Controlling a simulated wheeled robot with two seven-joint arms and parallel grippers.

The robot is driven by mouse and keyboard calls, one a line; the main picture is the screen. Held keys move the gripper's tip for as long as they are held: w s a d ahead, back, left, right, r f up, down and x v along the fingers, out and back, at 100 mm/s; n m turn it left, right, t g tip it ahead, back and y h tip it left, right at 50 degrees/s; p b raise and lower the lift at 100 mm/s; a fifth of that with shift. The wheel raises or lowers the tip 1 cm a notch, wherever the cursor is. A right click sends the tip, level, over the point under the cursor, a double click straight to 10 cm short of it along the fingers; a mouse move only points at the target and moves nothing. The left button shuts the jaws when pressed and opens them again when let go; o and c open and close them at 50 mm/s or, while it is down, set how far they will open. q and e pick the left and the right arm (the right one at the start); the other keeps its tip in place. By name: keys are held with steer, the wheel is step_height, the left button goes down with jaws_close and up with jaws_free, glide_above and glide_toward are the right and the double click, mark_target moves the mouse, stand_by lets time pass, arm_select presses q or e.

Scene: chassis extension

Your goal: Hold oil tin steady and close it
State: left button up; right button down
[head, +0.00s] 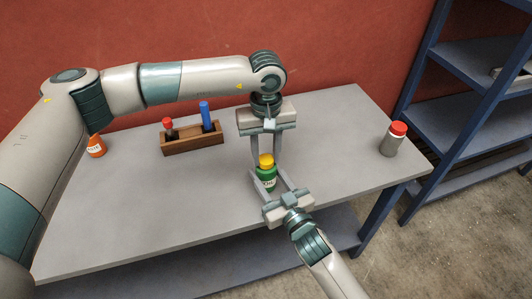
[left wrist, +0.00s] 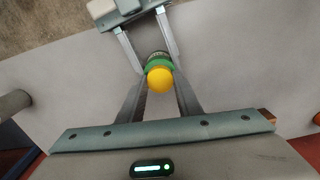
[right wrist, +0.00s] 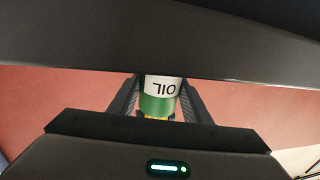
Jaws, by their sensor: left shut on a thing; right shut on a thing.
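The oil tin (head: 267,183) is green with a white label and stands upright on the grey table, near its front middle. Its yellow cap (head: 266,160) is on top; the left wrist view shows the cap (left wrist: 160,80) from above. My left gripper (head: 268,164) reaches down from above and is shut on the cap. My right gripper (head: 266,182) comes from the front and is shut on the tin's body. In the right wrist view the label reads OIL upside down on the tin (right wrist: 162,90), between the fingers. Whether the cap is tight cannot be seen.
A wooden holder (head: 193,146) with a red-topped and a blue-handled tool stands behind left. An orange tin (head: 96,147) stands at far left, partly behind my left arm. A grey bottle with a red cap (head: 393,140) stands at the right. Blue shelves (head: 470,95) stand beyond.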

arm_select(q)
steer(key=m, duration=0.8)
steer(key=shift+m, duration=0.4)
steer(key=m, duration=0.7)
steer(key=shift+m, duration=0.4)
steer(key=o, duration=1)
steer(key=shift+r, duration=2.25)
